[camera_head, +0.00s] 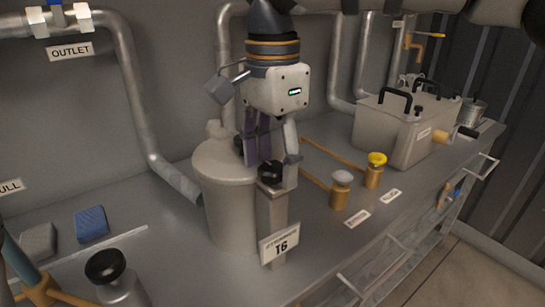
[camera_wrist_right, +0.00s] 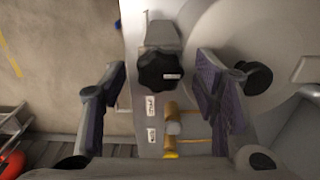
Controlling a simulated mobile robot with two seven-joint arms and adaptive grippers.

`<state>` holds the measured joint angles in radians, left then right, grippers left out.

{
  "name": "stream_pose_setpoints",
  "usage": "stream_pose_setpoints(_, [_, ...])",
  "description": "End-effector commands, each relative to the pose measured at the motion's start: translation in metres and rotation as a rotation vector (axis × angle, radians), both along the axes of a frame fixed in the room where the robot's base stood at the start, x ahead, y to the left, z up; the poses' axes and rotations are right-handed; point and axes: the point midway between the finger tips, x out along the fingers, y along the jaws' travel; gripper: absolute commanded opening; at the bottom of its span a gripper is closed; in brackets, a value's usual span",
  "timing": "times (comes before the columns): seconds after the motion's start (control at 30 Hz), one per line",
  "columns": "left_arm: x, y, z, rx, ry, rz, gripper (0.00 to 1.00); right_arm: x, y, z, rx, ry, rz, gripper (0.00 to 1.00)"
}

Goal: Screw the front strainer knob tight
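The strainer is a pale grey round housing (camera_head: 227,215) with a flat lid, and a label plate "STRAINER T6" (camera_head: 278,243) stands at its front. The front strainer knob (camera_head: 270,173) is black and lobed, on a block at the housing's front; it also shows in the right wrist view (camera_wrist_right: 160,70). A second black knob (camera_wrist_right: 252,78) sits at the other side of the lid. My right gripper (camera_head: 271,158) points down over the front knob. In the wrist view its purple-padded fingers (camera_wrist_right: 160,98) are apart, with the front knob between them and gaps on both sides. My left gripper is not in view.
Right of the strainer stand a white-capped valve (camera_head: 341,190) and a yellow-capped valve (camera_head: 376,170). A grey tank (camera_head: 400,128) with black handles is farther right. Pipes (camera_head: 133,90) run along the wall. A blue sponge (camera_head: 91,223) and a black-capped container (camera_head: 113,278) are at left.

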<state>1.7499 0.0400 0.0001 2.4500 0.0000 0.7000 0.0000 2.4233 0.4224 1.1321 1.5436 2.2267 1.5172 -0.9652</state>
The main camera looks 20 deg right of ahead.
Motion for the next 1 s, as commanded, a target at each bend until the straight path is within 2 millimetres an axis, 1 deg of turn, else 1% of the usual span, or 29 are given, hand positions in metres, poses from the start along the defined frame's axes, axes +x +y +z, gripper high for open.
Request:
stream_pose_setpoints(0.03, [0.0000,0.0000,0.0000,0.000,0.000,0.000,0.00,0.0000,0.0000,0.0001,0.000,0.000,0.000,0.42])
stream_pose_setpoints(0.07, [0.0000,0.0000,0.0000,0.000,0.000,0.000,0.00,0.0000,0.0000,0.0001,0.000,0.000,0.000,0.35])
stream_pose_setpoints(0.1, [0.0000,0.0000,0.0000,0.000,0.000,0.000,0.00,0.0000,0.0000,0.0001,0.000,0.000,0.000,0.26])
stream_pose_setpoints(0.17, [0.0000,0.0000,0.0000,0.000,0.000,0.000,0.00,0.0000,0.0000,0.0001,0.000,0.000,0.000,0.13])
stream_pose_setpoints(0.2, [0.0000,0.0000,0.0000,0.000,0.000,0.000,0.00,0.0000,0.0000,0.0001,0.000,0.000,0.000,0.08])
stream_pose_setpoints(0.4, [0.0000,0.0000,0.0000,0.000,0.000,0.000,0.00,0.0000,0.0000,0.0000,0.000,0.001,-0.006,0.08])
stream_pose_setpoints(0.57, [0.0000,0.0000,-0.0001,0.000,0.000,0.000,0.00,0.0000,0.0000,0.0000,0.000,0.001,-0.049,0.08])
stream_pose_setpoints(0.77, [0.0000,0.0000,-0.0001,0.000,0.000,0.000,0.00,0.0000,0.0001,0.0000,0.000,0.001,-0.177,0.08])
stream_pose_setpoints(1.0, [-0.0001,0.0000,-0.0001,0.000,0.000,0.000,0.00,-0.0001,0.0002,-0.0001,0.000,0.001,-0.400,0.08])
